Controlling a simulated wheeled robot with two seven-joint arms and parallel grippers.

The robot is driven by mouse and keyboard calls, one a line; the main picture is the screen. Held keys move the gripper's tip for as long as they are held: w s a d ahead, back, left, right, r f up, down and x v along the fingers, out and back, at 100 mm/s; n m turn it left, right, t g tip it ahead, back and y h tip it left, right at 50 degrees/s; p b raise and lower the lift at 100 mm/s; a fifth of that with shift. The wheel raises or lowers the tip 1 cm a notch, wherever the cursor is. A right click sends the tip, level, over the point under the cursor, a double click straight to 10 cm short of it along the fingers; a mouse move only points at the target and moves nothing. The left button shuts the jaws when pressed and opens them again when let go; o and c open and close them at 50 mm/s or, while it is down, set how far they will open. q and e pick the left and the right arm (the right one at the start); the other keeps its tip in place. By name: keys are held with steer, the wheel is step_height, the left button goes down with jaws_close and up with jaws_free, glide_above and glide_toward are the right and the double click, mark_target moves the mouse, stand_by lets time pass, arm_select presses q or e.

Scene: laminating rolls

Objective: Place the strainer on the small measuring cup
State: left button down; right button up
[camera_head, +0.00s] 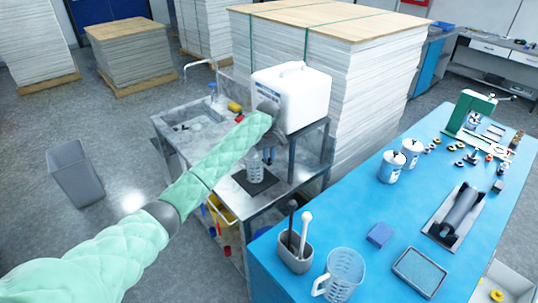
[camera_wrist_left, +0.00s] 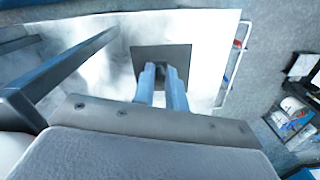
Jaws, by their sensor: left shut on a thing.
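A small clear measuring cup (camera_head: 255,172) stands on a dark square mat (camera_head: 242,184) on the metal cart. The mat also shows in the left wrist view (camera_wrist_left: 147,54), where I cannot make out the cup. My left gripper (camera_head: 269,156) points down just right of the cup in the head view. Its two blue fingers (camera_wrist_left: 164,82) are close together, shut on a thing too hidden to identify. I cannot clearly see the strainer in either view. My right gripper is not in view.
A white canister (camera_head: 290,98) stands on the cart's raised shelf, close to my left wrist. The blue table (camera_head: 340,212) holds a larger clear jug (camera_head: 342,276), a grey holder (camera_head: 295,252) with utensils, and a blue block (camera_head: 380,235). A grey bin (camera_head: 75,173) stands on the floor.

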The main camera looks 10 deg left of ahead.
arm_select(q)
steer(key=shift+f, duration=0.55)
steer(key=c, duration=1.4)
jaws_free()
steer(key=shift+c, duration=0.2)
steer(key=shift+r, duration=0.1)
